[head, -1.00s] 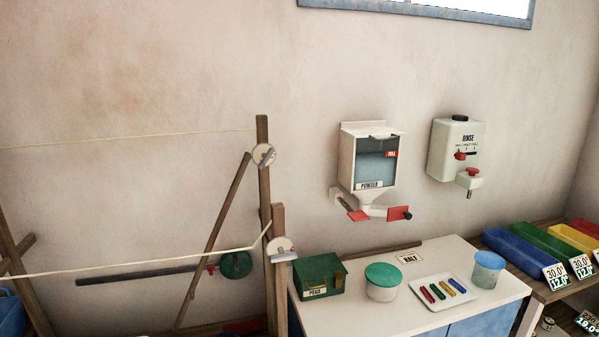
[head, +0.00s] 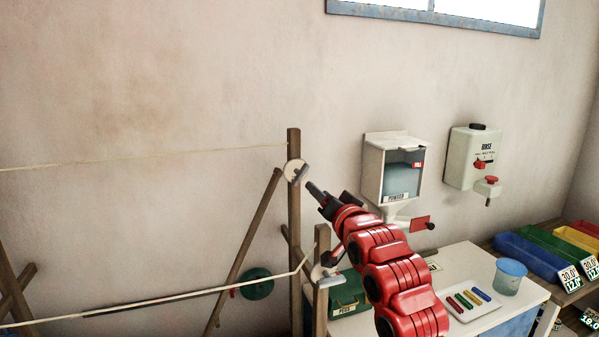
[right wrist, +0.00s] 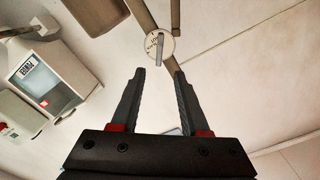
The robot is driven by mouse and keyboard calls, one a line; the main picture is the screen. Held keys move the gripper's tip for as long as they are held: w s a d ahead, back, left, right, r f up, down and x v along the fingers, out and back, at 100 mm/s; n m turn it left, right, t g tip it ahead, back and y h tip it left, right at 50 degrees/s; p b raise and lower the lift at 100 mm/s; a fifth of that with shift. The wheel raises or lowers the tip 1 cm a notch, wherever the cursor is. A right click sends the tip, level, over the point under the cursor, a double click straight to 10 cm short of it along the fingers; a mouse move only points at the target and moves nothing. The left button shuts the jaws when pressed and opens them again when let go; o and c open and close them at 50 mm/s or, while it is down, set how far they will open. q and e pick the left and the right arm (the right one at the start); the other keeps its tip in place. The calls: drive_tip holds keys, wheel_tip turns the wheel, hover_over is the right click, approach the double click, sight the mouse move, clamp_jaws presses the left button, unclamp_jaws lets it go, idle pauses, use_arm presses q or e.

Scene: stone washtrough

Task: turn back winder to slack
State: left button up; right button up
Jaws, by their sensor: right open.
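A thin upper line (head: 150,158) runs left from the tall post, and a thicker lower line (head: 200,291) bends up at the short post. My right gripper (head: 310,186) is open beside the upper winder. In the right wrist view its fingers (right wrist: 160,72) are apart and empty, with a winder disc (right wrist: 152,43) and its bar just beyond the tips. My left gripper is not in view.
A powder dispenser (head: 393,160) and a rinse dispenser (head: 463,155) hang on the wall at right. Below, a white counter (head: 440,262) carries a green pegs box (head: 347,293), a tray (head: 455,311) and a tub (head: 509,278). A green disc (head: 258,284) is behind the posts.

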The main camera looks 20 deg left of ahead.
sight(301, 177)
drive_tip(key=p+x, duration=0.1)
drive_tip(key=x, duration=0.5)
drive_tip(key=p+x, duration=0.2)
drive_tip(key=x, duration=0.4)
drive_tip(key=shift+f+p, duration=0.2)
drive_tip(key=shift+p, duration=0.1)
drive_tip(key=shift+w+a+r, duration=0.1)
drive_tip(key=shift+w+a, duration=0.2)
drive_tip(key=shift+a, duration=0.15)
drive_tip(key=shift+w, duration=0.15)
drive_tip(key=shift+c, duration=0.2)
clamp_jaws()
